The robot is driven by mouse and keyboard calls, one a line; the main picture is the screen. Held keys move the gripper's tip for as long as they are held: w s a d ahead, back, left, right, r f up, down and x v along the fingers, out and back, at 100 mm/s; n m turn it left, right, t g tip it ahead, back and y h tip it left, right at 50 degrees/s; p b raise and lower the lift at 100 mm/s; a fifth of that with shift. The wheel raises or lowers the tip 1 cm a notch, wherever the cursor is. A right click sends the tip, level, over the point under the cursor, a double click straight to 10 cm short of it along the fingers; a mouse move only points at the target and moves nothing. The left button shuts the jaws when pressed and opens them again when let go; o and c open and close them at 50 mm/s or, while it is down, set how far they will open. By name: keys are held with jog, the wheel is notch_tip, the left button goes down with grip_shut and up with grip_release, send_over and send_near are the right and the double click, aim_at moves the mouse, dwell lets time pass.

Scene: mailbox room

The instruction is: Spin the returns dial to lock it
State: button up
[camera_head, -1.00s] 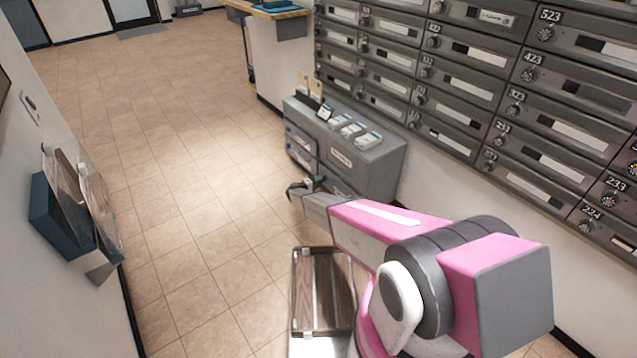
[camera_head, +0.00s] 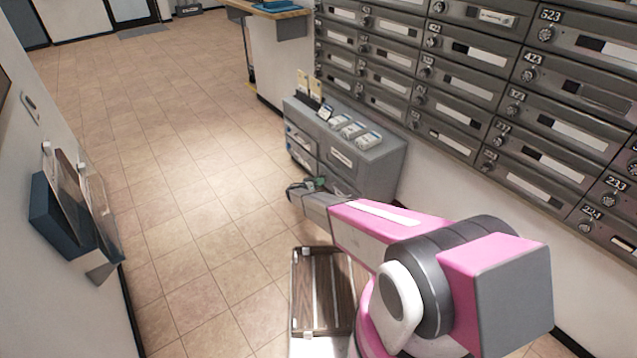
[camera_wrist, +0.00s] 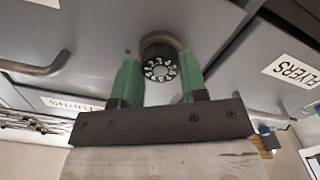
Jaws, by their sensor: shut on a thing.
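The returns dial (camera_wrist: 160,68) is a round dark knob with white numerals around its face, on a grey cabinet front in the wrist view. My gripper (camera_wrist: 160,84) has two green fingers, one on each side of the dial, shut on it. A white label (camera_wrist: 72,104) on the cabinet, partly hidden by the left finger, seems to end in "TURNS". In the head view my gripper (camera_head: 305,187) is at the front of the grey cabinet (camera_head: 388,160), where the dial is too small and covered to make out.
A bar handle (camera_wrist: 36,66) juts out left of the dial, and a "FLYERS" label (camera_wrist: 292,70) is at the right. White stacks (camera_head: 353,130) stand on the cabinet top. A wall of mailboxes (camera_head: 470,75) is behind. The tiled floor (camera_head: 190,190) at left is clear.

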jog(key=shift+m, duration=1.6)
jog(key=shift+m, duration=0.3)
jog(key=o, duration=0.9)
jog(key=v, duration=1)
jog(key=shift+s+a, duration=0.2)
jog(key=shift+a, duration=0.15)
